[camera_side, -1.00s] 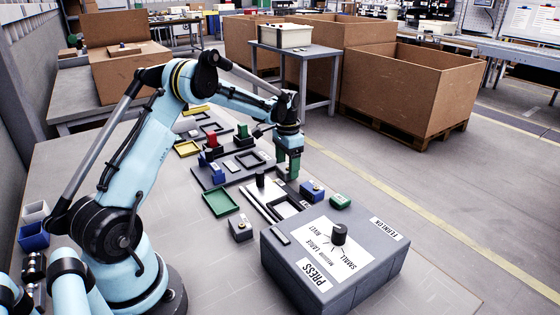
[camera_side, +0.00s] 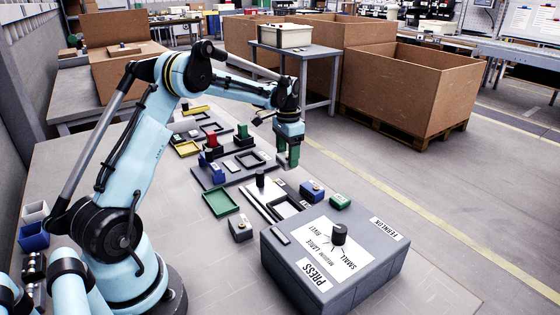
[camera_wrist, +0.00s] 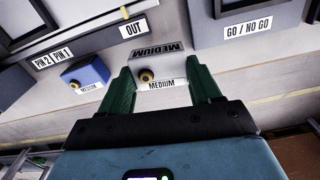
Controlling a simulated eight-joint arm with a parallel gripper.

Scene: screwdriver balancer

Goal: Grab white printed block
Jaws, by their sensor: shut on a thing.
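The white printed block (camera_wrist: 158,66) is between my gripper's two green fingers in the wrist view. It has the word MEDIUM on its faces and a brass-coloured round stud on its front. My gripper (camera_wrist: 161,80) is shut on it, with one finger against each side. In the side view my gripper (camera_side: 288,160) points down above the far edge of the table, behind the grey fixture plates. The block is mostly hidden by the fingers there.
A blue block (camera_wrist: 86,74) with a MEDIUM label sits left of my gripper. A grey PRESS box (camera_side: 335,262) stands at the front right. A green block (camera_side: 340,201), a green tray (camera_side: 221,203) and a grey block (camera_side: 240,229) also lie on the table.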

